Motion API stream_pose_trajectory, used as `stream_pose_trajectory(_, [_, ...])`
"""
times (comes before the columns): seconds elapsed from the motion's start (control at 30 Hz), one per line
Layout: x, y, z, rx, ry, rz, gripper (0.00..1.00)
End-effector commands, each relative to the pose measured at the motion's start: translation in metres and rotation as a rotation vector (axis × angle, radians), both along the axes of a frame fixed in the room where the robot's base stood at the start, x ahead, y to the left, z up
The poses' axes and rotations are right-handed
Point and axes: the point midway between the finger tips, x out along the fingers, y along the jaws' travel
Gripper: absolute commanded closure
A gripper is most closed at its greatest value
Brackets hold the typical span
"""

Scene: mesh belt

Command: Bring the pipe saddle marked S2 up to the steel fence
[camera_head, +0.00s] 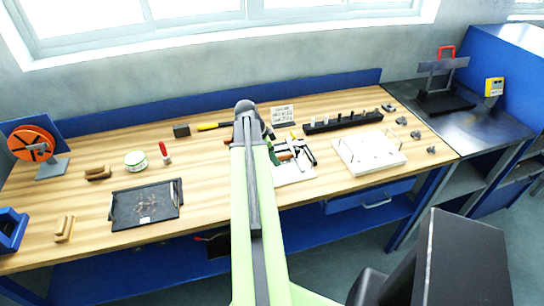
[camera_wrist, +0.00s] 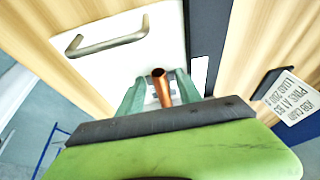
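Several small grey metal pieces (camera_head: 401,121) stand in a row at the right end of the wooden bench; they may be pipe saddles, but no S2 mark is readable. I cannot tell for certain which thing is the steel fence; a grey upright plate (camera_head: 443,65) stands on a black base at the right. In the wrist view, the two green fingers of my gripper (camera_wrist: 158,92) stand on either side of a copper tube (camera_wrist: 162,88). Whether they grip it is unclear.
A white board (camera_head: 368,152) with thin metal uprights lies right of my arm. A black rack (camera_head: 343,121) stands behind it. A job card (camera_head: 283,115) shows behind loose tools (camera_head: 293,150). A black tray (camera_head: 146,205) and orange reel (camera_head: 33,143) are left.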

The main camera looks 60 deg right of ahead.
Motion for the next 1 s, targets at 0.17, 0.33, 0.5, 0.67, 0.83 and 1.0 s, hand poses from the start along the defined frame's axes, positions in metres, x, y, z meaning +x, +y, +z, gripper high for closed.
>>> stream_pose_trajectory(0.17, [0.0, 0.0, 0.0, 0.0, 0.0, 0.0, 0.35])
stream_pose_trajectory(0.33, [0.0, 0.0, 0.0, -0.001, -0.001, 0.0, 0.33])
stream_pose_trajectory(0.5, [0.003, 0.002, 0.013, 0.0, 0.0, 0.002, 0.33])
stream_pose_trajectory(0.67, [0.012, 0.011, 0.049, 0.0, 0.0, 0.001, 0.33])
stream_pose_trajectory(0.83, [0.023, 0.022, 0.089, 0.001, 0.001, 0.002, 0.33])
stream_pose_trajectory(1.0, [0.035, 0.033, 0.127, 0.0, 0.0, 0.002, 0.33])
